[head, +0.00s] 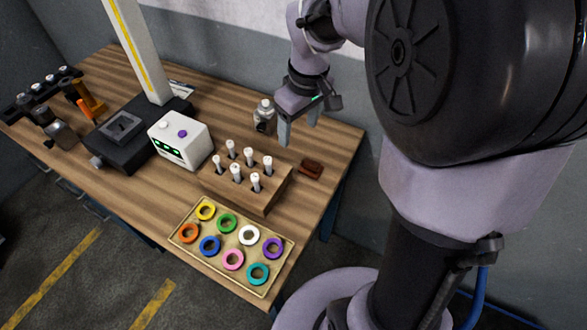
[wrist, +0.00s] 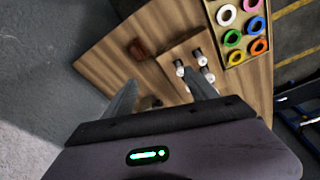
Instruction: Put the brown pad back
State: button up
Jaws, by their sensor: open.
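The brown pad (head: 311,169) is a small dark reddish-brown block lying on the wooden bench, just right of the wooden peg block. It also shows in the wrist view (wrist: 138,48), near the bench edge. My gripper (head: 299,130) is open and empty, above the bench and a little behind the pad. In the wrist view its two fingers (wrist: 163,88) are apart, with nothing between them. The pad lies beyond the fingertips, apart from them.
The wooden block (head: 240,184) holds several white-topped pegs. A tray (head: 182,240) of coloured rings stands at the front. A white box (head: 180,139) with a green display, a small bottle (head: 265,114) and a dark fixture (head: 127,140) stand further back. Bench around the pad is clear.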

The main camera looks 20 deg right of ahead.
jog(key=s+a+r+m+t, duration=0.1)
jog(key=s+a+r+m, duration=0.1)
jog(key=s, duration=0.4)
jog(key=s+a+r+m+t+y, duration=0.1)
jog(key=s+a+r+m, duration=0.1)
jog(key=s+a, duration=0.3)
jog(key=s+a+r+m+t, duration=0.2)
jog(key=s+a+m, duration=0.2)
jog(key=s, duration=0.3)
jog(key=shift+s+a+r+y, duration=0.2)
jog(key=shift+s+r+y, duration=0.15)
jog(key=shift+y, duration=0.05)
